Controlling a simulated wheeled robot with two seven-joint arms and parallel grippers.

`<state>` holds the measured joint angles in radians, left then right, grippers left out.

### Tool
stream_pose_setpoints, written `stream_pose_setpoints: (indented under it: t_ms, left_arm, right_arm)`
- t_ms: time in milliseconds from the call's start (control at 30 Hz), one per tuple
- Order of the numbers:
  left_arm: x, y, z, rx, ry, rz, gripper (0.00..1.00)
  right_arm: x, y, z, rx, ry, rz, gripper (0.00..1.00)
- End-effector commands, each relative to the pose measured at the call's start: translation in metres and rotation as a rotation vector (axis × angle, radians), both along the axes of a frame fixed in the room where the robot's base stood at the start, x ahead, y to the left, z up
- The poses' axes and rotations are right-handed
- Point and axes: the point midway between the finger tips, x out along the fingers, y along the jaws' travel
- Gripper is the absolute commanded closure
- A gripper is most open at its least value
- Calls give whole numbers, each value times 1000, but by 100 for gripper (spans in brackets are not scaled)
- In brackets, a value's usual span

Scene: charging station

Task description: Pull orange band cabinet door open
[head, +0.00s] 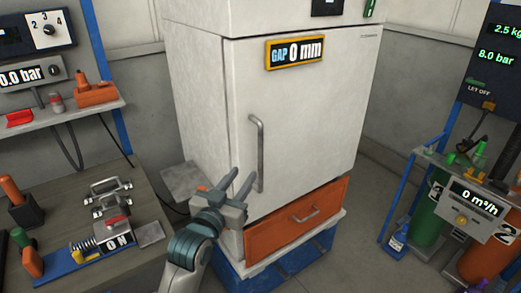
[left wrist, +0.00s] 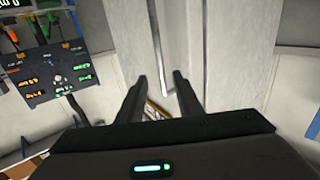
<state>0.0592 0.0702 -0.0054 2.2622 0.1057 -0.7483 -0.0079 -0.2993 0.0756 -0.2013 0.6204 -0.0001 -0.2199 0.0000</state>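The white cabinet door (head: 300,130) is shut, and its orange-framed display (head: 295,52) reads GAP 0 mm. A grey vertical bar handle (head: 259,150) stands on the left side of the door. My left gripper (head: 242,177) is just left of the handle's lower end, with its fingers pointing toward the cabinet. In the left wrist view, its two dark fingers (left wrist: 161,76) are apart and nothing is clamped between them. A vertical grey bar, which looks like the handle (left wrist: 157,50), shows beyond and between the fingertips. My right gripper is out of view.
A workbench (head: 60,195) with metal handles and a spring device stands at left. Gas bottles (head: 428,215) and a blue-framed stand are at right. The floor before the door's right side looks clear.

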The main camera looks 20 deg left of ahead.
Motion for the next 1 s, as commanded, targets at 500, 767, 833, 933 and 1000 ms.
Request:
stream_pose_setpoints:
  t_ms: [500, 767, 833, 933, 1000]
  left_arm:
    - [91, -7, 2, -2, 1, -1, 68]
    - [125, -9, 1, -1, 1, 0, 68]
    - [131, -10, 1, -1, 0, 0, 68]
    - [136, -10, 1, 0, 0, 0, 68]
    - [138, -10, 0, 0, 1, 0, 68]
  right_arm:
    - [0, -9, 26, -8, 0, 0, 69]
    - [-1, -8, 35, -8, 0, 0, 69]
    - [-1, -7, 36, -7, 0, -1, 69]
    - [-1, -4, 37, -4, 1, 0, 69]
    - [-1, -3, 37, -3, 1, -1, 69]
